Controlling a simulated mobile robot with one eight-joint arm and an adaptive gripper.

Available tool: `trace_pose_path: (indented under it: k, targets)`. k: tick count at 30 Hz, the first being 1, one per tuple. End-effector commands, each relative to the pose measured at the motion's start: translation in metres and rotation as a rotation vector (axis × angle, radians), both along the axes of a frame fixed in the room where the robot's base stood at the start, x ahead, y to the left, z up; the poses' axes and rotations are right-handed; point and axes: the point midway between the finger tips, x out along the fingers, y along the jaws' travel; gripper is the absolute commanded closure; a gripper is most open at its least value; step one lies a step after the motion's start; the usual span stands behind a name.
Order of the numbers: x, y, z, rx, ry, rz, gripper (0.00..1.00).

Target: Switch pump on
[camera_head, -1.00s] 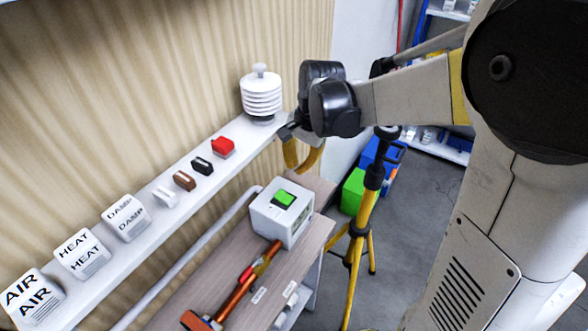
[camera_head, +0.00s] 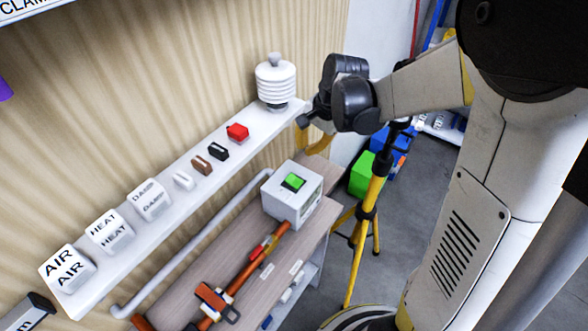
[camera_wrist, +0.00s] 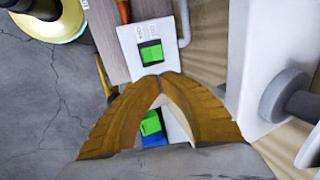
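The pump is most likely the white box (camera_head: 291,211) with a green rocker switch (camera_head: 294,181) on top, standing on the wooden bench. In the wrist view the green switch (camera_wrist: 151,53) sits on a white panel (camera_wrist: 128,34) with small markings, just beyond my fingertips. Which way the rocker is set cannot be told. My gripper (camera_wrist: 160,76) has yellow-brown fingers whose tips meet, with nothing held between them. In the head view my gripper (camera_head: 316,142) hangs above and behind the box, beside the shelf's right end, apart from the switch.
The white shelf (camera_head: 105,272) holds AIR, HEAT and DAMP tags, several small connectors and a white louvred sensor (camera_head: 276,82). An orange-handled tool (camera_head: 240,279) lies on the bench (camera_head: 186,274). A yellow tripod (camera_head: 364,238) and green bin (camera_head: 362,176) stand to the right.

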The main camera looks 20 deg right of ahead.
Motion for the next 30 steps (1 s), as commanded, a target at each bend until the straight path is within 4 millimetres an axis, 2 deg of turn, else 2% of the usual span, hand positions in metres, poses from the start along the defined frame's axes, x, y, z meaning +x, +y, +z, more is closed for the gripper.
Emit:
trace_pose_path:
  k: [5, 8, 15, 21, 25, 30]
  targets:
    - [0.003, 0.002, -0.011, 0.000, 0.000, 0.001, 1.00]
    - [0.007, 0.005, -0.026, -0.001, 0.001, 0.001, 1.00]
    - [0.020, 0.014, -0.076, -0.001, 0.000, 0.002, 1.00]
    - [0.029, 0.021, -0.111, -0.001, 0.001, 0.000, 1.00]
    - [0.033, 0.024, -0.125, -0.001, 0.001, 0.001, 1.00]
    - [0.035, 0.026, -0.133, -0.001, 0.001, 0.001, 1.00]
